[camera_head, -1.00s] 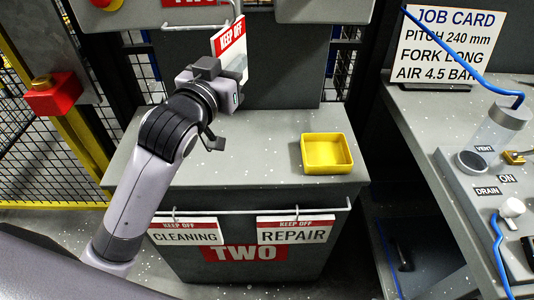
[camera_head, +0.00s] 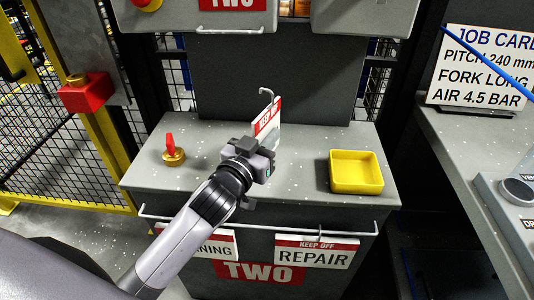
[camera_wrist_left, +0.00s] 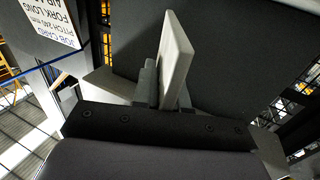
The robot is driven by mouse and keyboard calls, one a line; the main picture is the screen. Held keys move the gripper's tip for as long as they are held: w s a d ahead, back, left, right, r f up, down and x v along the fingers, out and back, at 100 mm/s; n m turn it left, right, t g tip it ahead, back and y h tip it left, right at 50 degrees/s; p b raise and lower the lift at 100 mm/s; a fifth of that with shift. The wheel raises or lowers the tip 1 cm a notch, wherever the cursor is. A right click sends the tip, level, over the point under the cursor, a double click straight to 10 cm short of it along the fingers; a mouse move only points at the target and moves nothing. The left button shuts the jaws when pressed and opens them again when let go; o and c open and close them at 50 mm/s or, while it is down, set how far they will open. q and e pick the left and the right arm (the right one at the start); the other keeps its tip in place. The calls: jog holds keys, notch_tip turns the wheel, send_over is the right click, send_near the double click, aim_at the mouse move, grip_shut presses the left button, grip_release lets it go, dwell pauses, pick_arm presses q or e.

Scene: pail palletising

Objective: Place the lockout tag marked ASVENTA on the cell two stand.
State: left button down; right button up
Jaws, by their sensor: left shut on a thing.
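My left gripper (camera_head: 262,158) is shut on a tag (camera_head: 268,122) with a red KEEP OFF header and a white hook on top. It holds the tag upright, turned nearly edge-on, above the top of the cell two stand (camera_head: 300,140); its lower wording cannot be read. In the left wrist view the tag (camera_wrist_left: 176,55) shows as a pale slab between the fingers. A white rail (camera_head: 165,216) runs along the stand's front. A CLEANING tag (camera_head: 222,247), partly behind my arm, and a REPAIR tag (camera_head: 315,256) hang from it. My right gripper is not in view.
A yellow tray (camera_head: 356,172) stands at the right of the stand top. A brass piece with a red handle (camera_head: 171,150) stands at the left. A grey panel with a TWO sign (camera_head: 233,4) hangs above. A job card (camera_head: 487,68) stands on the right-hand bench.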

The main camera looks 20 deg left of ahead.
pick_arm(q)
notch_tip(320, 180, down, 3)
jog(key=shift+f+b, duration=0.1)
jog(key=shift+b, duration=0.3)
jog(key=shift+f, duration=0.35)
jog(key=shift+f, duration=0.2)
jog(key=c, duration=1.2)
grip_release()
jog(key=shift+o, duration=0.2)
jog(key=shift+s+r, duration=0.15)
jog(key=shift+r, duration=0.1)
